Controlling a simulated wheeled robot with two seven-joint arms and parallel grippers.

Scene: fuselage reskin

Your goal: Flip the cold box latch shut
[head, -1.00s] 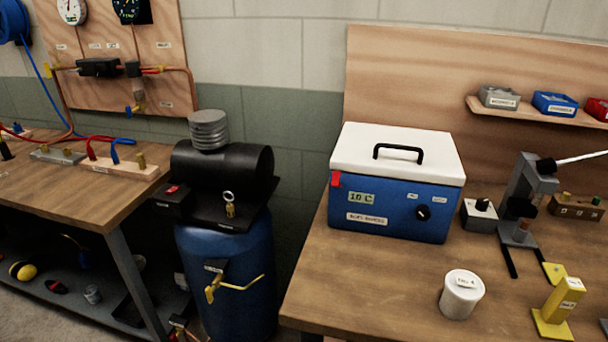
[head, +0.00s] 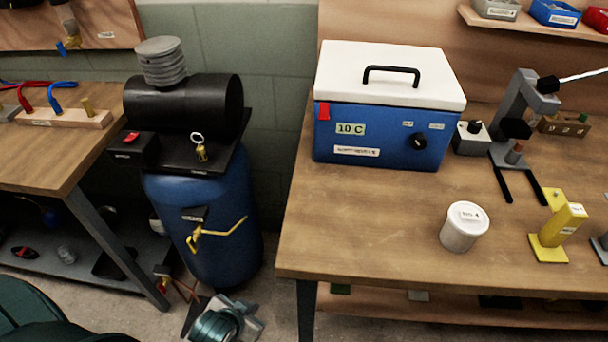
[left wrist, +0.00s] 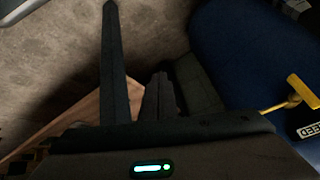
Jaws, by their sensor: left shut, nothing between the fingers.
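The cold box (head: 375,135) is blue with a white lid (head: 390,72) and a black handle. It stands on the right bench, and its lid is down. A small red tab, which looks like the latch (head: 322,111), is at the left end of its front, just under the lid; I cannot tell whether it is fastened. My left gripper (head: 205,315) is low at the bottom of the head view, left of the bench and well below the box. It is shut and empty; its dark fingers show in the left wrist view (left wrist: 140,80). My right gripper is not in view.
The right bench (head: 370,225) holds a white pot (head: 464,227), a yellow stand (head: 560,232) and a grey clamp stand (head: 520,110). A blue tank (head: 205,220) with a yellow lever stands between the benches. The bench top in front of the box is clear.

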